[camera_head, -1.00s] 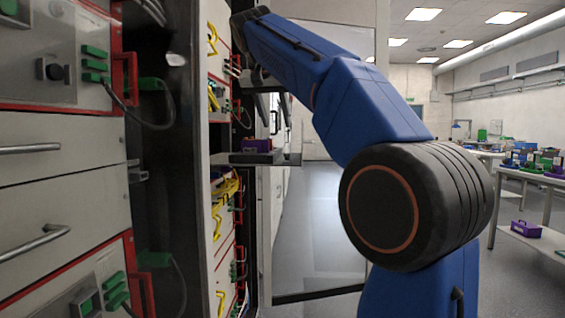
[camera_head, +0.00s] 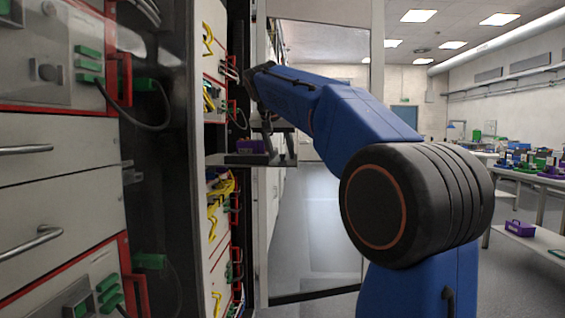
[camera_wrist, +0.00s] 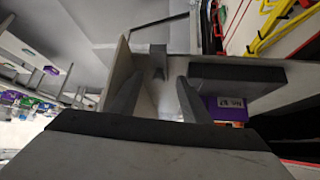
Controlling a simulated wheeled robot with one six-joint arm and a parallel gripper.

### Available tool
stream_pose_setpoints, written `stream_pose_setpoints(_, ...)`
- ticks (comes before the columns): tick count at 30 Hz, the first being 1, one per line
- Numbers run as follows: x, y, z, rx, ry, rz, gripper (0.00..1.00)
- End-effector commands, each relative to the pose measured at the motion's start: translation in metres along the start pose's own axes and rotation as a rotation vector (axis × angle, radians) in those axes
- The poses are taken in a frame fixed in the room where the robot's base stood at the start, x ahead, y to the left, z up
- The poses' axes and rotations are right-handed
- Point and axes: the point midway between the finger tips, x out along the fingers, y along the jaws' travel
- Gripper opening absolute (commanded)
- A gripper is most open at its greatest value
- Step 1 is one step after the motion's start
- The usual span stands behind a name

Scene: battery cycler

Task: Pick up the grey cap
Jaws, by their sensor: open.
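My gripper (camera_wrist: 156,95) shows in the wrist view with two dark grey fingers spread apart and nothing held between them. A small grey piece (camera_wrist: 157,57) that looks like the grey cap lies just beyond the fingertips, roughly in line with the gap, at the edge of a pale surface. I cannot tell for sure that it is the cap. The cap is not distinguishable there.
A purple box (camera_head: 251,146) sits on the shelf; it also shows with a label in the wrist view (camera_wrist: 229,105), next to a dark grey block (camera_wrist: 237,77). Yellow cables (camera_head: 219,195) hang on the rack at left. The floor (camera_head: 320,220) is clear.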

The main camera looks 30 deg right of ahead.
Motion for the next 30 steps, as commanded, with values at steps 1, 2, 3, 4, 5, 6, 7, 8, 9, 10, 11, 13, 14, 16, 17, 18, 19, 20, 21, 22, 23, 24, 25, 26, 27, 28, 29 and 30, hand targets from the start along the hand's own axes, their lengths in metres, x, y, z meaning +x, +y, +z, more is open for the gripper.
stream_pose_setpoints(1,0.007,0.000,0.000,0.000,-0.001,0.001,0.42)
stream_pose_setpoints(2,0.010,0.000,0.000,0.000,-0.001,0.001,0.42)
stream_pose_setpoints(3,0.013,0.000,0.000,0.000,-0.001,0.001,0.42)
stream_pose_setpoints(4,0.015,0.000,0.000,0.000,0.000,0.001,0.42)
stream_pose_setpoints(5,0.017,0.000,0.000,0.000,0.000,0.000,0.42)
stream_pose_setpoints(6,0.018,0.000,0.000,0.000,0.000,0.000,0.42)
stream_pose_setpoints(7,0.019,0.000,0.000,0.000,0.000,0.000,0.42)
stream_pose_setpoints(8,0.019,0.000,0.000,0.000,0.000,0.000,0.42)
stream_pose_setpoints(9,0.019,0.000,0.000,0.000,0.000,-0.001,0.42)
stream_pose_setpoints(10,0.019,0.000,0.000,0.000,0.000,-0.001,0.42)
stream_pose_setpoints(11,0.019,0.000,0.000,0.000,0.000,-0.001,0.42)
stream_pose_setpoints(13,0.019,0.000,0.000,0.000,0.000,-0.001,0.42)
stream_pose_setpoints(14,0.019,-0.001,0.000,0.000,0.000,-0.001,0.35)
stream_pose_setpoints(16,0.019,-0.001,0.000,0.000,0.000,-0.001,0.19)
stream_pose_setpoints(17,0.019,-0.001,0.000,0.000,0.000,-0.001,0.11)
stream_pose_setpoints(18,0.019,-0.001,0.000,0.000,0.000,-0.001,0.02)
stream_pose_setpoints(19,0.019,-0.001,0.000,0.000,0.000,-0.001,0.00)
stream_pose_setpoints(20,0.019,-0.001,0.000,0.000,0.000,-0.001,0.00)
stream_pose_setpoints(21,0.019,-0.001,0.000,0.000,0.000,-0.001,0.00)
stream_pose_setpoints(22,0.019,-0.001,0.000,0.000,0.000,-0.001,0.00)
stream_pose_setpoints(23,0.019,-0.001,0.000,0.000,0.000,-0.001,0.00)
stream_pose_setpoints(24,0.019,-0.001,0.000,0.000,0.000,-0.001,0.00)
stream_pose_setpoints(25,0.019,-0.001,0.000,0.000,0.000,-0.001,0.00)
stream_pose_setpoints(26,0.019,-0.001,0.000,0.000,0.000,-0.001,0.00)
stream_pose_setpoints(27,0.018,-0.001,0.000,0.000,0.000,-0.001,0.00)
stream_pose_setpoints(28,0.018,-0.001,-0.001,0.000,0.000,-0.001,0.00)
stream_pose_setpoints(29,0.018,-0.001,-0.001,0.000,0.000,-0.001,0.00)
stream_pose_setpoints(30,0.016,-0.001,-0.002,0.000,0.001,-0.001,0.00)
